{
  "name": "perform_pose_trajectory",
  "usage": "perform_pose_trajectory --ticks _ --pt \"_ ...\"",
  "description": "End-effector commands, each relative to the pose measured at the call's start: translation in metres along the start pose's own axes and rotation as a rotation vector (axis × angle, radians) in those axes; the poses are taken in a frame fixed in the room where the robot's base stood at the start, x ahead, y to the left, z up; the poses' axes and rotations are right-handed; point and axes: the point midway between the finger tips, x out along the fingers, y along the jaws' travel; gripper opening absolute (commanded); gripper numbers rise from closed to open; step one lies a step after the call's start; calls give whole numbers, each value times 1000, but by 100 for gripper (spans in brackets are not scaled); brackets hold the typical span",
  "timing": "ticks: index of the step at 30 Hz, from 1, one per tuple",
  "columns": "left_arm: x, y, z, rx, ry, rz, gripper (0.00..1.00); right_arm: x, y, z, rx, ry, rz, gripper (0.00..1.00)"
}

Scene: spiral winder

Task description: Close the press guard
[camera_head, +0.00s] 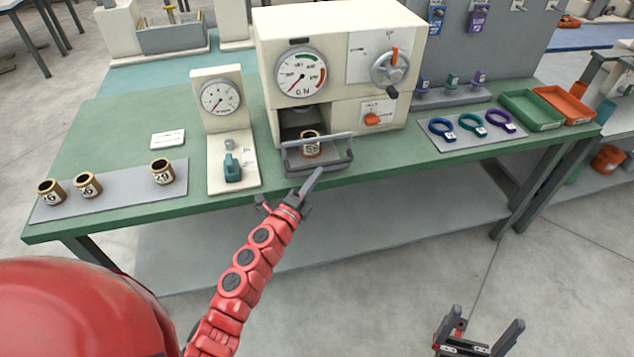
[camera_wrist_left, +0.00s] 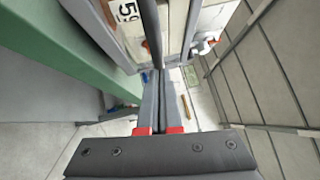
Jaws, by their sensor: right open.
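The press (camera_head: 340,60) is a cream cabinet with a dial and a crank. Its guard (camera_head: 345,160), a grey frame with a dark bar, hangs lowered and open in front of the chamber. A brown spool marked 59 (camera_head: 311,146) stands in the opening. My left gripper (camera_head: 318,173) is at the guard's front bar, its fingers together. The left wrist view shows the fingers (camera_wrist_left: 159,75) closed beside the guard's bar (camera_wrist_left: 150,25); I cannot tell whether they touch it. My right gripper (camera_head: 488,315) is open and empty, low in front of the bench.
The green bench (camera_head: 400,160) carries a gauge stand (camera_head: 222,130) left of the press and several spools on a grey mat (camera_head: 120,200). Coloured rings lie on a mat at right, beside green (camera_head: 530,110) and orange trays (camera_head: 566,104). The floor in front is clear.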

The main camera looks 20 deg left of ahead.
Motion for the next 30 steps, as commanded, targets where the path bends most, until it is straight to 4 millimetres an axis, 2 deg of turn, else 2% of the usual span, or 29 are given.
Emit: perform_pose_trajectory --ticks 15,21,30 --pt "75 22 75 0 -6 -2 0 -45 -2 8 0 0 0 97" --pt "93 26 92 0 -3 -3 0 -55 -3 9 0 0 0 97" --pt "102 25 101 2 -2 -4 0 -59 -3 10 0 0 0 97"
